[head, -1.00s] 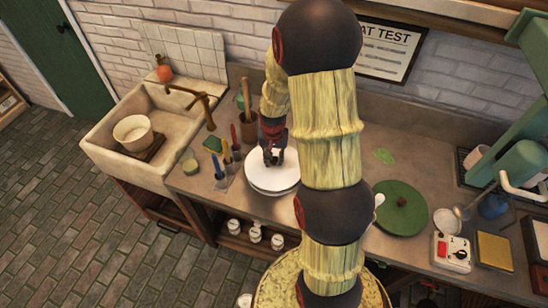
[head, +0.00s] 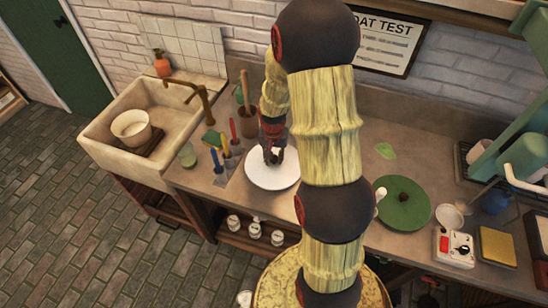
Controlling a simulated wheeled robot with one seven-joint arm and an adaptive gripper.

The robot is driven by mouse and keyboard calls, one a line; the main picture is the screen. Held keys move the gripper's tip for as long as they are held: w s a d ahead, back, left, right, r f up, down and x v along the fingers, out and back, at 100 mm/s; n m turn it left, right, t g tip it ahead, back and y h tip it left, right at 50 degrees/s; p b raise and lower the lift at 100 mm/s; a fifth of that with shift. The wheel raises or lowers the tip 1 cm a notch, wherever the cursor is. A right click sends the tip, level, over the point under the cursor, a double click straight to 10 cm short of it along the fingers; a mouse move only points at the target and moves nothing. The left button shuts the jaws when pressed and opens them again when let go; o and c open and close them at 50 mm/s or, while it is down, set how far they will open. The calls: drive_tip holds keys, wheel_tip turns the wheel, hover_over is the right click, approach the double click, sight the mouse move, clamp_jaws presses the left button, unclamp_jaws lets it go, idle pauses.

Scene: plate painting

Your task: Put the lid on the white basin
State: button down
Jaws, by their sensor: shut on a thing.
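My gripper (head: 271,156) points down over the middle of a white round disc (head: 275,177), which looks like a lid, and is shut there. The grasped part is hidden by the fingers. The disc lies level over the counter; what is beneath it is hidden, so I cannot tell whether it rests on a basin. Another flat round lid, green with a dark knob (head: 403,197), lies on the counter at the right. A white bowl (head: 131,127) stands in the sink at the left.
The sink (head: 105,150) is at the left. A red-and-white box (head: 455,248) and a yellow sponge (head: 496,246) lie at the right. My arm hides the middle counter.

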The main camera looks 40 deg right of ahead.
drive_tip(key=c, duration=1.5)
unclamp_jaws()
drive_tip(key=shift+o, duration=1.4)
drive_tip(key=o, duration=0.3)
drive_tip(key=shift+r, duration=0.15)
drive_tip(key=shift+r+p, duration=2.4)
drive_tip(key=shift+r, duration=1)
